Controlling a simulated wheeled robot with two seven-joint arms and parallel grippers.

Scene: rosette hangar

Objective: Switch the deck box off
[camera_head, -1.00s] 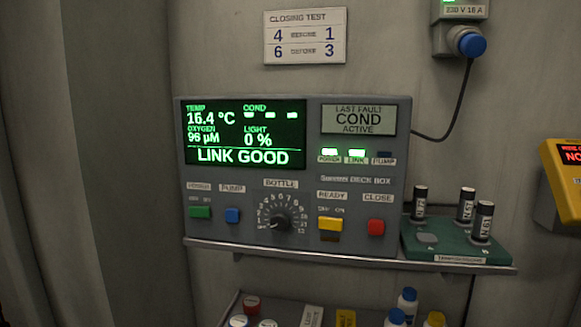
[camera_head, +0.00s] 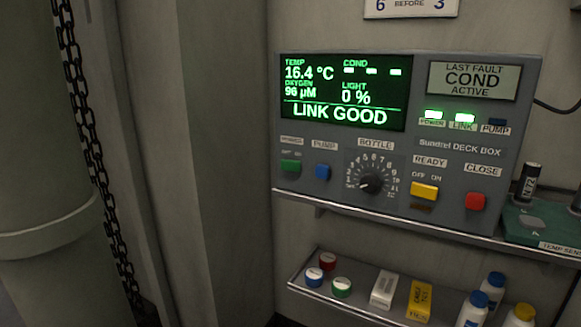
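The deck box (camera_head: 450,165) is a grey panel on a wall shelf, right of centre. Its screen (camera_head: 343,92) is lit green and reads 16.4 °C, 96 µM, light 0 % and LINK GOOD. The power and link lamps are lit green; the pump lamp is dark. A green power switch (camera_head: 290,166) sits at its lower left, beside a blue pump button (camera_head: 322,172). To their right are the bottle dial (camera_head: 372,183), a yellow ready switch (camera_head: 424,191) and a red close button (camera_head: 475,201). Neither of my grippers shows.
A green tray (camera_head: 540,224) with dark-capped vials stands right of the box on the upper shelf (camera_head: 390,219). The lower shelf (camera_head: 335,306) holds capped jars, small boxes and bottles. A chain (camera_head: 100,150) and a thick pipe (camera_head: 35,130) stand at the left.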

